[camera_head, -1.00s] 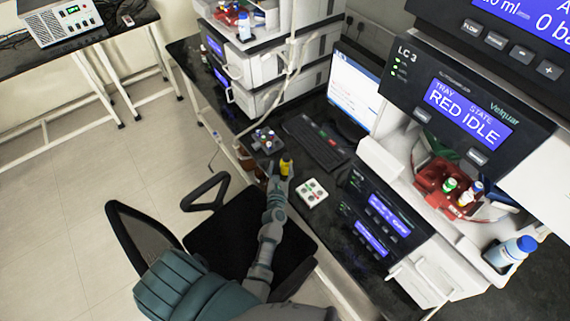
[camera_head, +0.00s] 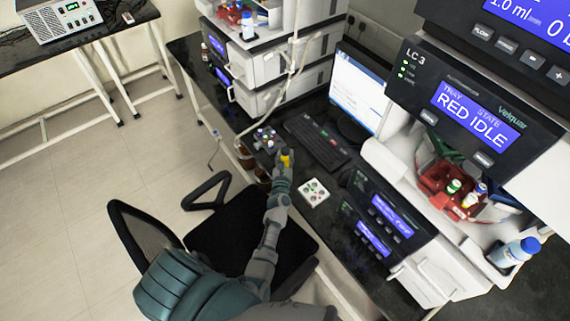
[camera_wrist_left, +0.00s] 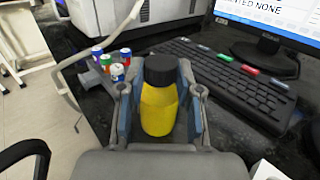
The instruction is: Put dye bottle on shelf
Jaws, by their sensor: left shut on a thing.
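The dye bottle (camera_wrist_left: 159,105) is yellow with a black cap. It stands upright between the fingers of my left gripper (camera_wrist_left: 160,110), which is shut on it. In the head view the yellow bottle (camera_head: 286,159) shows small at the end of my left arm, at the bench's front edge by the keyboard; my left gripper (camera_head: 284,160) partly hides it. I cannot make out a separate shelf for certain; the stacked instruments (camera_head: 280,65) at the back carry a red tray and a bottle on top. My right gripper is not in view.
A dark rack with several small vials (camera_head: 266,141) is just beyond the gripper. A keyboard (camera_head: 316,143) and monitor (camera_head: 357,92) are to the right. A white block with coloured dots (camera_head: 314,191) lies nearer. A black chair (camera_head: 240,235) stands below my arm.

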